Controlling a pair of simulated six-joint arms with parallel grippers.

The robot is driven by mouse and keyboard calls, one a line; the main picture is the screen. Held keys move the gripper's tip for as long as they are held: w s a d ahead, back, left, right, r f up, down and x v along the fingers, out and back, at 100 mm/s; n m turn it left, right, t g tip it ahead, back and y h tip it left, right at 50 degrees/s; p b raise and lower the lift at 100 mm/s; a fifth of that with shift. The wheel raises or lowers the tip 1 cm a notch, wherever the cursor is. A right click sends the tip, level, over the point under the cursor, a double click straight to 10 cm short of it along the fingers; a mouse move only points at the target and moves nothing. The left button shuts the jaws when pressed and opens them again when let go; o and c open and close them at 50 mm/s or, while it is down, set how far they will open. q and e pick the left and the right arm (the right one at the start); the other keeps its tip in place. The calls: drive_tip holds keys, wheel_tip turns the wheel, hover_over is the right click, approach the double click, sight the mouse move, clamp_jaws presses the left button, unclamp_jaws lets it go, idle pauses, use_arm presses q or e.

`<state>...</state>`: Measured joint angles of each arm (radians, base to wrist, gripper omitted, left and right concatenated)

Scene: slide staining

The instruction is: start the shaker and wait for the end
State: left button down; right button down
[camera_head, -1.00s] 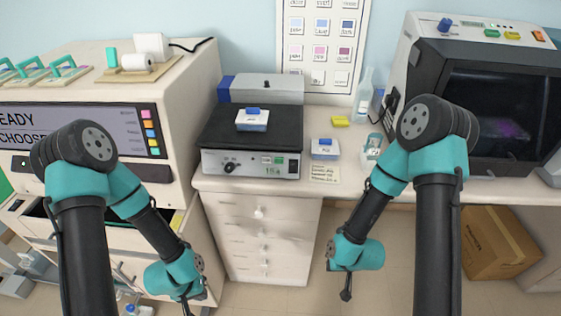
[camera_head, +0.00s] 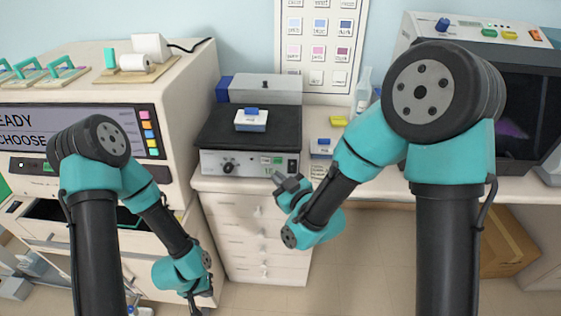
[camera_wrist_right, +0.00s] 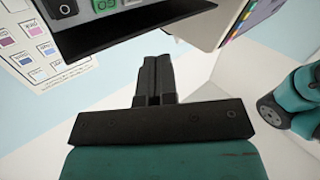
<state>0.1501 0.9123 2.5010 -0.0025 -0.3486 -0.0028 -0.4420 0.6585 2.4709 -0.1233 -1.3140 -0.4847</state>
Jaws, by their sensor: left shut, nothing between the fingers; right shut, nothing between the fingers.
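The shaker (camera_head: 222,138) stands on the counter with a dark platform and a pale front panel with a knob, a small display and a green button. A white dish with a blue clip (camera_head: 251,121) sits on its platform. My right gripper (camera_head: 277,177) is shut and empty, its tip just in front of the lower right of the panel; contact cannot be told. In the right wrist view the shut fingers (camera_wrist_right: 155,62) point toward the shaker, whose green button (camera_wrist_right: 104,5) shows at the top edge. My left gripper (camera_head: 194,306) is shut and empty, low at the bottom edge.
A large stainer machine (camera_head: 180,110) stands to the left. A second blue-clipped dish (camera_head: 321,148) and a yellow block (camera_head: 338,121) lie right of the shaker, partly near my right arm. A dark-windowed machine (camera_head: 530,120) is at right. Drawers (camera_head: 258,235) are below.

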sight(279, 164)
drive_tip(key=shift+s+a+r+t, duration=0.1)
drive_tip(key=shift+a+r+t, duration=0.15)
drive_tip(key=shift+r, duration=0.25)
drive_tip(key=shift+s+a+r+t, duration=0.1)
drive_tip(key=shift+a+r+t, duration=0.1)
drive_tip(key=shift+r, duration=0.3)
drive_tip(key=shift+w, duration=0.15)
drive_tip(key=shift+w+d+f, duration=0.15)
drive_tip(key=shift+w+f, duration=0.4)
drive_tip(key=shift+w, duration=0.8)
drive_tip(key=shift+w+d+f, duration=0.1)
drive_tip(key=shift+w+f, duration=0.5)
drive_tip(key=shift+w, duration=0.7)
drive_tip(key=shift+w+d+f, duration=0.15)
drive_tip(key=shift+w+f, duration=0.4)
drive_tip(key=shift+w, duration=0.8)
drive_tip(key=shift+w, duration=0.1)
drive_tip(key=shift+w+f, duration=0.15)
drive_tip(key=shift+w, duration=0.1)
